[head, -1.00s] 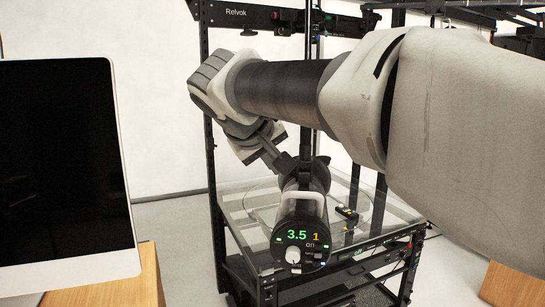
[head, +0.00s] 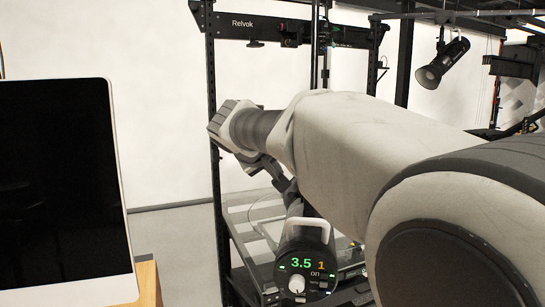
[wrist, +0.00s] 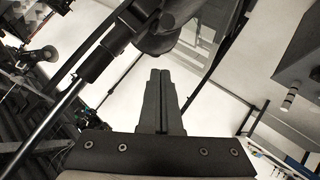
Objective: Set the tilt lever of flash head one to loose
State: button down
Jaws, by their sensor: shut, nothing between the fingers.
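The flash head with a lit "3.5" and "1" on its round back panel (head: 306,268) stands in front of the rig in the head view, with a white handle on top. My gripper (head: 284,186) is just behind and above it, at its mount. In the wrist view my gripper's fingers (wrist: 160,76) are together and empty. They point toward a dark mount (wrist: 155,28) at the top, and a gap seems to show between them. A rod clamp (wrist: 96,66) is to their left. I cannot clearly pick out the tilt lever; my arm hides part of the mount.
A monitor (head: 62,185) stands at the left. The turntable rig has a black upright (head: 213,130) and a glass top (head: 240,212) behind the flash head. Another lamp (head: 443,62) hangs at the upper right. My arm covers much of the right side.

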aim_at(295, 194)
jog(key=shift+s+d+f, duration=0.45)
jog(key=shift+d+f, duration=0.05)
jog(key=shift+f, duration=0.15)
jog(key=shift+s+d+f, duration=0.45)
jog(key=shift+d+f, duration=0.05)
jog(key=shift+f, duration=0.15)
jog(key=shift+f+b, duration=0.25)
jog(key=shift+b, duration=0.35)
jog(key=shift+s+t+b, duration=0.1)
jog(key=shift+t+b, duration=0.2)
jog(key=shift+b, duration=0.5)
jog(key=shift+s+f+t+b, duration=0.2)
jog(key=shift+f+t+b, duration=0.25)
jog(key=shift+b, duration=2.35)
